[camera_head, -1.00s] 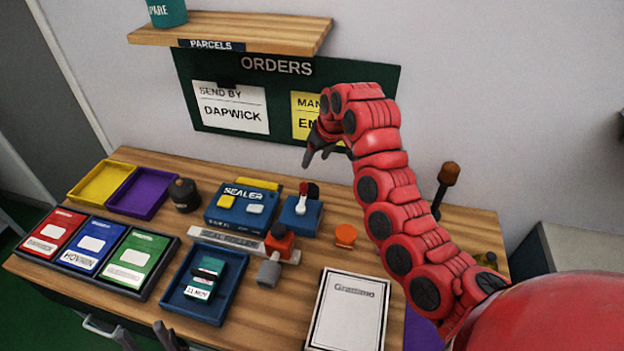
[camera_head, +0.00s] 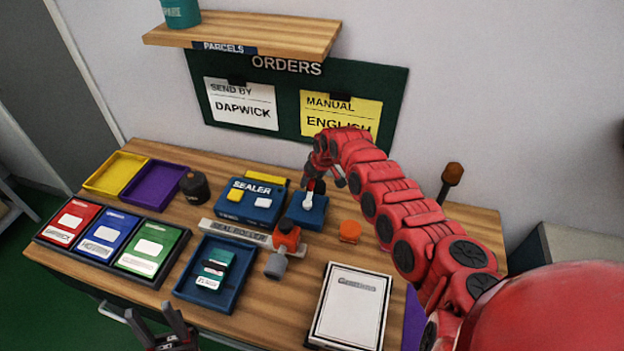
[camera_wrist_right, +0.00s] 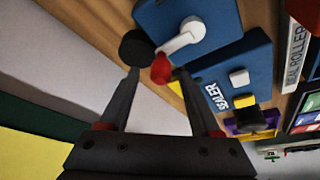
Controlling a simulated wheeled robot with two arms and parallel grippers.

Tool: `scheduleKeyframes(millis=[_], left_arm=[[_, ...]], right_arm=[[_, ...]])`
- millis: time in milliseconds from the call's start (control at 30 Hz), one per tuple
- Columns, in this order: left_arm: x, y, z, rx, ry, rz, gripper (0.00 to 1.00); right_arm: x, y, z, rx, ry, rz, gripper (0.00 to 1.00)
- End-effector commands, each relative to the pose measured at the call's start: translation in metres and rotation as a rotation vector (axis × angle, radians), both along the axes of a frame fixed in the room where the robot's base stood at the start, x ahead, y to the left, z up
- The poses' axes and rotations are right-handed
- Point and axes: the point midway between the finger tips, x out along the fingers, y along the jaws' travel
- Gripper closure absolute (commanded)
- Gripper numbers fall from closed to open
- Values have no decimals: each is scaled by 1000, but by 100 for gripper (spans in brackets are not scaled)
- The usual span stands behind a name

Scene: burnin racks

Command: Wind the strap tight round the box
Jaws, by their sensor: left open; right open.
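The white box (camera_head: 348,306) with a dark border lies flat at the table's front right. A blue block (camera_head: 312,212) with a white lever (camera_head: 308,200) stands at mid-table; the lever shows closely in the right wrist view (camera_wrist_right: 184,36) with a red knob (camera_wrist_right: 161,68) and a round black part (camera_wrist_right: 137,47). My right gripper (camera_head: 326,180) is open at the lever, its fingertips on either side of the red knob; I cannot tell whether they touch it. My left gripper (camera_head: 174,322) is open and empty at the front edge. I cannot make out a strap.
Near the lever stand a blue sealer (camera_head: 250,203), a seal roller (camera_head: 236,234) and an orange knob (camera_head: 350,231). A blue tray (camera_head: 183,290) holds small cards. Left are a rack of coloured boxes (camera_head: 152,281) and yellow (camera_head: 92,183) and purple (camera_head: 134,198) trays.

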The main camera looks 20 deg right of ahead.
Motion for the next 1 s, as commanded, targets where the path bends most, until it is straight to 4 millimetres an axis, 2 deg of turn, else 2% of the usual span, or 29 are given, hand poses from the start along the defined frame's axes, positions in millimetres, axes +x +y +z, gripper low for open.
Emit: scheduleKeyframes(millis=[467,833,1000], left_arm=[[0,0,-1,0,0,0,50],[0,0,-1,0,0,0,50],[0,0,-1,0,0,0,50]], right_arm=[[3,2,-8,0,-1,0,36],[3,1,-8,1,-1,-1,100],[3,1,-8,0,0,-1,100]])
